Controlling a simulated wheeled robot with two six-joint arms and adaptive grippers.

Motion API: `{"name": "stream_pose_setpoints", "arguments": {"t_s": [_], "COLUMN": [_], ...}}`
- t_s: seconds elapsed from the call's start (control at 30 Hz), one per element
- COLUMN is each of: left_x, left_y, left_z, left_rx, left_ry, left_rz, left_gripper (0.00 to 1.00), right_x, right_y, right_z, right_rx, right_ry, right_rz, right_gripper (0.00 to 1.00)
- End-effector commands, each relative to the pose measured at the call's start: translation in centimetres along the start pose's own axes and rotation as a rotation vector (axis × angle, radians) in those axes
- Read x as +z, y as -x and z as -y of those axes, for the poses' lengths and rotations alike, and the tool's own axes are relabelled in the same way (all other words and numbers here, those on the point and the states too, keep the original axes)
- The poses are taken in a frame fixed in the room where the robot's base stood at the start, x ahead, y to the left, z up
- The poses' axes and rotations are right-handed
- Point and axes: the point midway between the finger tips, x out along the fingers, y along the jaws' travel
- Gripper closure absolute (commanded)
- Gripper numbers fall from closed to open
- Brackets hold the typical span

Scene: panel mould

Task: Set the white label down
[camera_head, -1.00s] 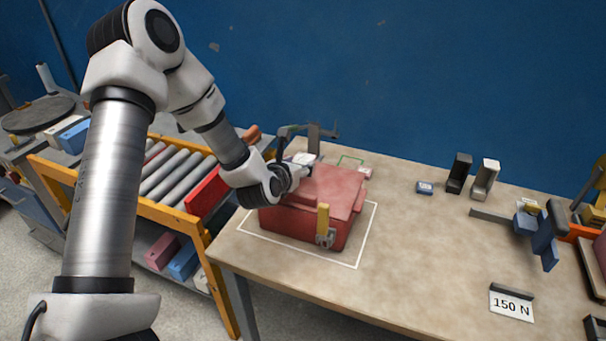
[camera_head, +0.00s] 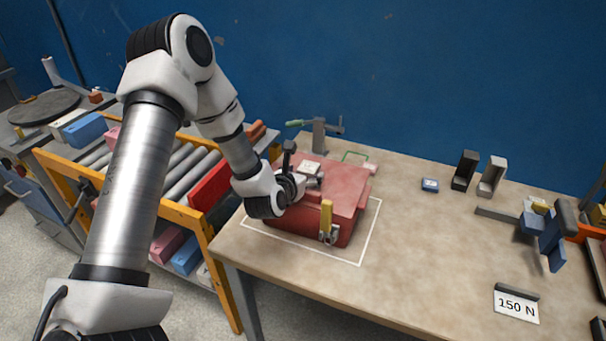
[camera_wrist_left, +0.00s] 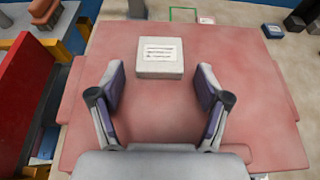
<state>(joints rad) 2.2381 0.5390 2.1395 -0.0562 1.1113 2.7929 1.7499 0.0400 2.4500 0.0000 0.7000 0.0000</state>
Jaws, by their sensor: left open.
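The white label is a small pale block with printed lines on top (camera_wrist_left: 160,56). It lies on the flat top of the red mould (camera_wrist_left: 250,60), and in the head view the label (camera_head: 310,167) shows just beyond my gripper. My left gripper (camera_wrist_left: 161,82) is open, low over the mould's top. Its two fingers stand apart on the left and right, with the label's near part between the tips in the picture. Gaps show on both sides, so neither finger touches it. In the head view the gripper (camera_head: 306,181) partly hides the mould (camera_head: 345,185). My right gripper is out of view.
The mould stands in a white outline (camera_head: 372,235) on the bench. A green-handled clamp (camera_head: 318,135) rises behind it, near a green outline (camera_head: 355,157). A roller rack with an orange frame (camera_head: 205,240) is left. The bench (camera_head: 430,240) right of the mould is mostly clear.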

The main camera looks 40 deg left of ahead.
Motion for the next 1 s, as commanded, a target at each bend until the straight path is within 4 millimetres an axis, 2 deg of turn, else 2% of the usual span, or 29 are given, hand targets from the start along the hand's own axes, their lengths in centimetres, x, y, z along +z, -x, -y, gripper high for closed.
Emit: {"name": "stream_pose_setpoints", "arguments": {"t_s": [0.17,0.23,0.6,0.63,0.73,0.9,1.0], "left_x": [0.6,0.1,0.2,1.0,1.1,0.8,0.5], "left_y": [0.4,1.5,10.2,10.6,11.3,12.1,12.2], "left_z": [0.0,0.0,0.1,0.0,0.0,0.0,0.0], "left_rx": [0.0,0.0,-0.003,0.001,0.003,0.001,0.0], "left_ry": [0.001,0.004,0.007,-0.002,-0.005,-0.002,0.0], "left_rz": [-0.001,-0.002,-0.001,-0.004,-0.005,-0.003,-0.001], "left_gripper": [0.24,0.24,0.24,0.24,0.24,0.24,0.24], "right_x": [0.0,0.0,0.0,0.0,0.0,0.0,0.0], "right_y": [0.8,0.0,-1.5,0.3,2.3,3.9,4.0], "right_z": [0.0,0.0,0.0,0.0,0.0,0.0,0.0], "right_rx": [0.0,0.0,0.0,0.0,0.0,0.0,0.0], "right_ry": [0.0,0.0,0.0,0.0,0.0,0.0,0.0], "right_rz": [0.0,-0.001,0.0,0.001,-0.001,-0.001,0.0], "right_gripper": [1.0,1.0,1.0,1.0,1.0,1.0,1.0]}}
